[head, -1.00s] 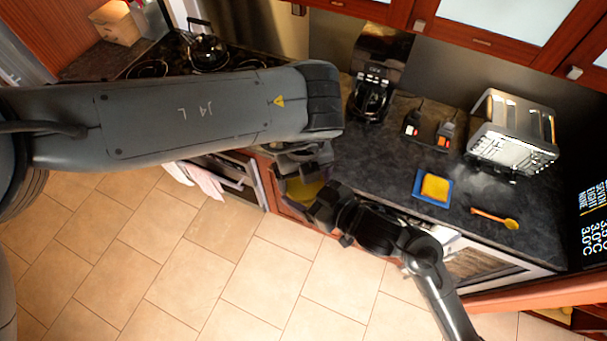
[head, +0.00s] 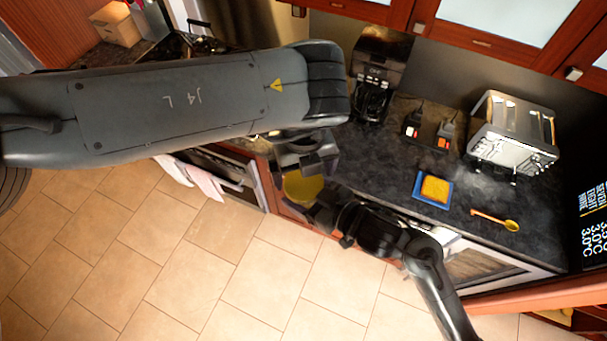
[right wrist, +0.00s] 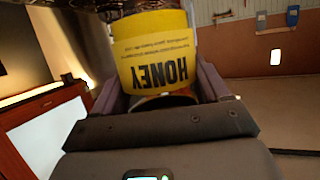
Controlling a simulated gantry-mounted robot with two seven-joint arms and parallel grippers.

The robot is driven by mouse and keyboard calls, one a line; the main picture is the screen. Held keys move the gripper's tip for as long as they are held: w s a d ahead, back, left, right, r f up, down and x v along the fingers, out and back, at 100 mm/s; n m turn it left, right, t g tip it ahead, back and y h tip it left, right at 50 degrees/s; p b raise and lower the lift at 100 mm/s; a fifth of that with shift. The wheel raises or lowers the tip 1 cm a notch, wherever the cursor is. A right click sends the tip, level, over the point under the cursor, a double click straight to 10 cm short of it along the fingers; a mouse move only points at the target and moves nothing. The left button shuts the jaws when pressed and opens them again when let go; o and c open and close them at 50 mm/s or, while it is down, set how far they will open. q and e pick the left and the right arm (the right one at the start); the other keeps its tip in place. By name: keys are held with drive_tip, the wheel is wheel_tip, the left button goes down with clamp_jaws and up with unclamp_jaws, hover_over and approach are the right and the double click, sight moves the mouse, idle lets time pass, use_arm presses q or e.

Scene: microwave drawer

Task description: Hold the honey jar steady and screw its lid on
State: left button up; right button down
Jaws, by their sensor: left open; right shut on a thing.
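The honey jar (right wrist: 155,55), with a yellow label reading HONEY upside down, fills the space between my right gripper's fingers in the right wrist view. My right gripper (head: 322,207) is shut on it, in front of the counter edge. In the head view a round yellow top (head: 302,189) shows at the jar; it looks like the lid, but I cannot tell whether it is seated or screwed tight. My left gripper (head: 304,163) is open just above and behind this yellow top, apart from it. The left forearm hides part of the left gripper.
The dark counter (head: 375,160) holds a coffee maker (head: 377,75), a toaster (head: 512,135), a yellow sponge on a blue tray (head: 434,188) and a yellow spoon (head: 495,219). Towels (head: 205,184) hang on the oven handle. The tiled floor in front is clear.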

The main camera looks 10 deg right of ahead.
use_arm(q)
drive_tip(key=shift+r, duration=0.8)
drive_tip(key=shift+a+n, duration=0.2)
drive_tip(key=shift+n, duration=1)
drive_tip(key=n, duration=0.3)
drive_tip(key=shift+a+r, duration=0.1)
drive_tip(key=shift+r, duration=0.3)
drive_tip(key=n, duration=0.1)
drive_tip(key=r+n, duration=0.1)
drive_tip(key=n, duration=0.1)
drive_tip(key=shift+r+n, duration=0.25)
drive_tip(key=shift+n, duration=0.05)
drive_tip(key=shift+r+n, duration=0.3)
drive_tip(key=shift+n, duration=0.1)
drive_tip(key=shift+d+r, duration=0.3)
